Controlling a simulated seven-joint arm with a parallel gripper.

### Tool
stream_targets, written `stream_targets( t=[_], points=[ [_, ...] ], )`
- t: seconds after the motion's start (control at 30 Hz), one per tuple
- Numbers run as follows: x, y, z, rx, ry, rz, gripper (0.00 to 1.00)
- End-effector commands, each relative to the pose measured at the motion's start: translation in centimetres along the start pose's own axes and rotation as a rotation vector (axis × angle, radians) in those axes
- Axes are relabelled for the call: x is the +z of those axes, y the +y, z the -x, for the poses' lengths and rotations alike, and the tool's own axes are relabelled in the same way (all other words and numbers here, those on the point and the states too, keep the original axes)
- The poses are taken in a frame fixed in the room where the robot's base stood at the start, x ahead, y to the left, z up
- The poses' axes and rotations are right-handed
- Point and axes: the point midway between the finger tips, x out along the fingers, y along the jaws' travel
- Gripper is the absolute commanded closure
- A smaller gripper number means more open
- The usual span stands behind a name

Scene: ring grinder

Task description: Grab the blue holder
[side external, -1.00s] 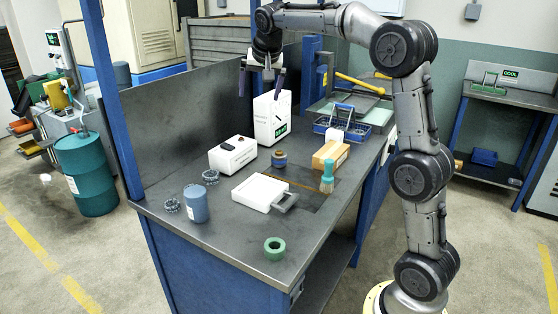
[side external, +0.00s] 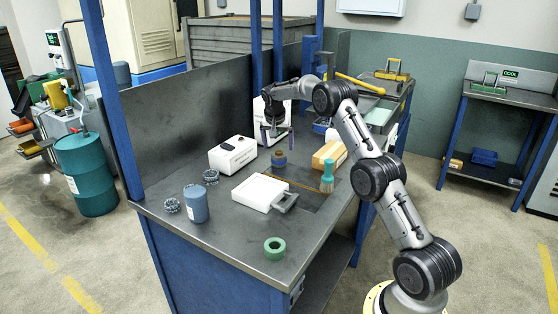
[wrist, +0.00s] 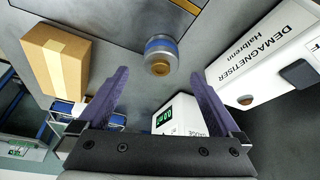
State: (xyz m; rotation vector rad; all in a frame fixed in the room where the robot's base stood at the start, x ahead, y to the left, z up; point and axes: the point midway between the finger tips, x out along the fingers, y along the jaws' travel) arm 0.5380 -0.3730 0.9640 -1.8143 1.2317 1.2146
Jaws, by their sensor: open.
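A small round blue holder (side external: 280,158) with a brass-coloured top stands upright on the workbench. In the wrist view the blue holder (wrist: 160,52) lies just beyond and between the fingertips. My gripper (side external: 277,146) is open and empty, pointing down above it, with clear space between. In the wrist view my gripper (wrist: 160,76) shows two purple fingers spread apart. A blue wire-handled carrier (side external: 321,127) sits farther back, mostly hidden by my arm.
A white demagnetiser box (side external: 232,154), a cardboard box (side external: 328,155), a teal brush (side external: 327,178) and a white gauge box (wrist: 180,118) surround the blue holder. A white block (side external: 260,192) lies in front. A green ring (side external: 274,248) lies near the bench's front edge.

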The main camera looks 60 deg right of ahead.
Motion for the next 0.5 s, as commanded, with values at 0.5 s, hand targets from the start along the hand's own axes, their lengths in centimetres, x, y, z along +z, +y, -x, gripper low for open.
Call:
stream_targets(
  t=[0.5],
  points=[
    [-0.3,-0.1,-5.4,0.001,0.0,-0.001,0.0]
  ],
)
